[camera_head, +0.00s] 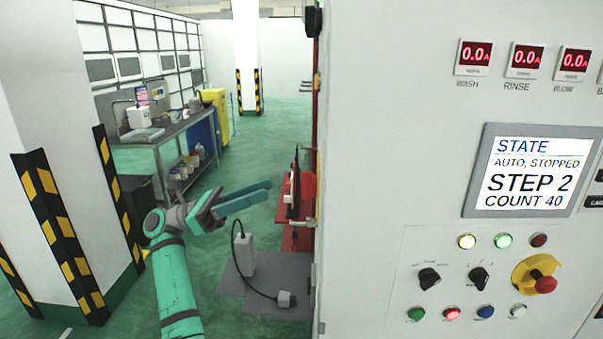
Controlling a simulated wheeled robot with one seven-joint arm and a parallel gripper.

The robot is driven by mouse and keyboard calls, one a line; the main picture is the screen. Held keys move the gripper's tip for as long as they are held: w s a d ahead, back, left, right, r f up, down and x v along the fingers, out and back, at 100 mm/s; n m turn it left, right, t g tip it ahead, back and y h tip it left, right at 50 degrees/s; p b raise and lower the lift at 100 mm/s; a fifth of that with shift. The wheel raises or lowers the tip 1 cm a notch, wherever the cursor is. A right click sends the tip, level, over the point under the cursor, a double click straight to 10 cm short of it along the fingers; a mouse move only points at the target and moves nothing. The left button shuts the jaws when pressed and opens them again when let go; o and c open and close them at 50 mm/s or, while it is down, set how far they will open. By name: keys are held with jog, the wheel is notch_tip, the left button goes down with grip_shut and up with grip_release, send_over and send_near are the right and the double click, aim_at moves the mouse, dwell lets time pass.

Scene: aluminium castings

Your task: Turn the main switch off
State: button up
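The control panel (385,150) of a light grey cabinet fills the right of the view.
The display (531,172) reads AUTO, STOPPED, STEP 2, COUNT 40. A green lamp (503,241) is bright. A grey box with a cable (243,250) stands on the floor below my gripper. Red equipment (303,190) is beside the cabinet edge. A striped pillar (60,235) and workbench (150,150) are left.

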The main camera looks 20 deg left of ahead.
aim_at(309, 186)
jog(key=x, duration=1)
jog(key=shift+s, duration=0.2)
jog(key=shift+r, duration=0.1)
jog(key=shift+c, duration=0.6)
grip_shut()
